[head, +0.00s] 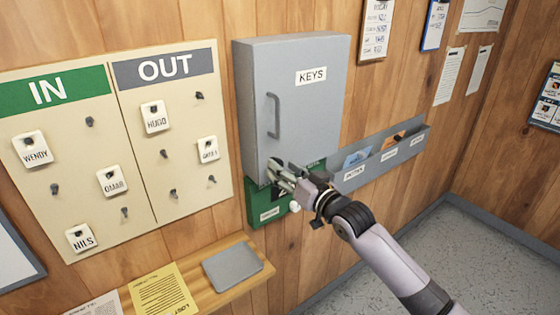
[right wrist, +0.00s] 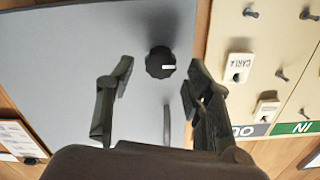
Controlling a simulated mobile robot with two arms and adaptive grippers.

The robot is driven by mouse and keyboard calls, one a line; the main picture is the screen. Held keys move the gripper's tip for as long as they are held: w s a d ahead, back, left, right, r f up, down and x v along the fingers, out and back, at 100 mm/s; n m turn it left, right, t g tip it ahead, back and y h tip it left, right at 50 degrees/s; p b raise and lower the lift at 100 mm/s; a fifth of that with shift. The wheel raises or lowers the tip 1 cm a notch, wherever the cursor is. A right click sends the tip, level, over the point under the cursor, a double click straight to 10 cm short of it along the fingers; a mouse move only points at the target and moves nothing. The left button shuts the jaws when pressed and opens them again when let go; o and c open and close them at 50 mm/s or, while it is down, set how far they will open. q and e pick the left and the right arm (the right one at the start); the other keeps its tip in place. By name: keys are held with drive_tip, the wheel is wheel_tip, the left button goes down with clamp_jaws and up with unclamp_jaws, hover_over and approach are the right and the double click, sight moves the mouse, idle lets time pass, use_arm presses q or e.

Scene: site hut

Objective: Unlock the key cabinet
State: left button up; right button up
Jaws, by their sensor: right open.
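The grey key cabinet (head: 290,75) hangs on the wood wall with its door shut. The door bears a KEYS label (head: 311,76) and an upright bar handle (head: 273,115). My right gripper (head: 274,172) is in front of the door's lower left part, below the handle. In the right wrist view, a dark round lock knob (right wrist: 160,62) with a small white mark sits on the door between the spread, open fingertips. The fingers look apart from it on both sides. In the head view the gripper hides the knob. My left gripper is not in view.
An IN/OUT board (head: 140,130) with name tags on pegs hangs just left of the cabinet. A green box (head: 268,212) is below the cabinet, partly hidden by my gripper. A grey wall file rack (head: 375,165) is at right. A wooden shelf (head: 210,293) juts out below the board.

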drive_tip(key=shift+x, duration=1.2)
clamp_jaws()
